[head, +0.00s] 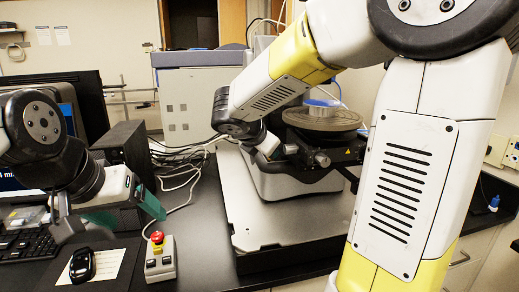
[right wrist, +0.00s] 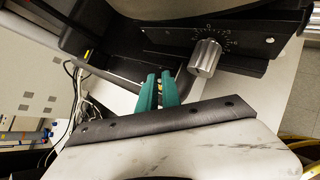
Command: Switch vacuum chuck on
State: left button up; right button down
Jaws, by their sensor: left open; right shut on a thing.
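The profiler's round chuck (head: 325,122) sits on its dark stage above a grey base, with a ring-like piece on top. My right arm reaches across to the stage's left side; its fingers are hidden in the head view. In the right wrist view my right gripper (right wrist: 160,88) has green fingers close together on a small part of the stage front, mostly hidden, with a brassy bit showing between them. A silver knob (right wrist: 207,56) with a dial scale is just right of the fingers, apart from them. My left gripper (head: 128,212) is open and empty above the bench at left.
A red emergency-stop box (head: 160,262) stands near my left gripper. A mouse (head: 82,265) on a pale sheet and a keyboard (head: 28,245) lie at left. White cables run across the bench behind. Bare bench shows between the stop box and the base.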

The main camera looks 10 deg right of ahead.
dwell(0.3)
jog(key=c, duration=1.5)
grip_release()
jog(key=shift+c, duration=0.2)
jog(key=v, duration=0.7)
jog(key=shift+s+a, duration=0.2)
jog(key=shift+s, duration=0.15)
jog(key=shift+r, duration=0.1)
